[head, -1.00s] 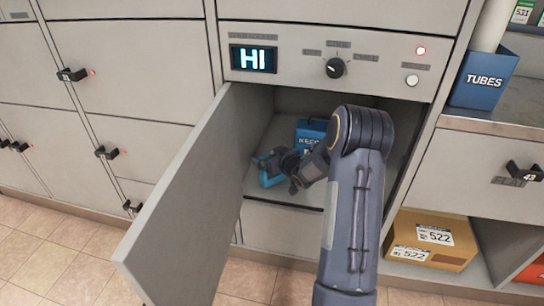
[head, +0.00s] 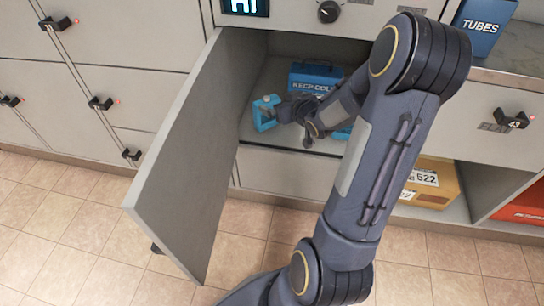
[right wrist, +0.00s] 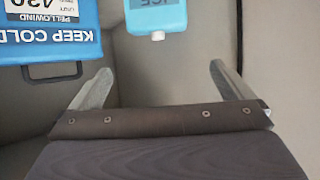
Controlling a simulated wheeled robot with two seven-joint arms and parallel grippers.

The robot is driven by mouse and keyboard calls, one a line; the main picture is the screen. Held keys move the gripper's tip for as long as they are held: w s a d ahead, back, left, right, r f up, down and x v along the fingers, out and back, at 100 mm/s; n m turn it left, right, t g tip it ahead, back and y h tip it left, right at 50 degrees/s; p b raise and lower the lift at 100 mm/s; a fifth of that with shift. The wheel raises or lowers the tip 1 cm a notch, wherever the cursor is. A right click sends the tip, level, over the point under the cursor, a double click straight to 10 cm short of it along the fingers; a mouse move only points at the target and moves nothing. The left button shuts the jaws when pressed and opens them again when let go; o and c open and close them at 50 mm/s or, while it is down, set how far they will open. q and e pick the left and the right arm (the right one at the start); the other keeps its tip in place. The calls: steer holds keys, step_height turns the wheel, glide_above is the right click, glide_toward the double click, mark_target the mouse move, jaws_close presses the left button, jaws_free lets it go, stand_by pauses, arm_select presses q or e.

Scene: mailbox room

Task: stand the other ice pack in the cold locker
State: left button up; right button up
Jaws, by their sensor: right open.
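The cold locker (head: 262,160) stands open, its door (head: 185,160) swung out to the left. A light blue ice pack (head: 264,113) stands at the left inside, by the door side. In the right wrist view this ice pack (right wrist: 155,14) shows its cap towards me, just beyond the fingertips and apart from them. My right gripper (head: 284,109) is inside the locker beside this pack; its fingers (right wrist: 160,72) are spread and empty. Another light blue piece (head: 342,133) shows partly behind my right forearm; it may be a second ice pack. My left gripper is out of view.
A blue KEEP COLD box (head: 312,76) with a handle stands at the back of the locker; it also shows in the right wrist view (right wrist: 50,35). A cardboard parcel (head: 435,182) lies in an open bay at right. A blue TUBES bin (head: 484,28) stands above.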

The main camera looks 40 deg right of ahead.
steer(key=s+a+r+m+g, duration=0.1)
steer(key=s+a+r+g, duration=0.1)
steer(key=s+a+r, duration=0.4)
steer(key=s+a+n+g+y, duration=0.1)
steer(key=s+a+g+y, duration=0.4)
steer(key=s+a, duration=1.2)
steer(key=a+y, duration=0.1)
steer(key=a, duration=0.1)
steer(key=shift+s+a+n+y, duration=0.3)
steer(key=shift+s, duration=0.1)
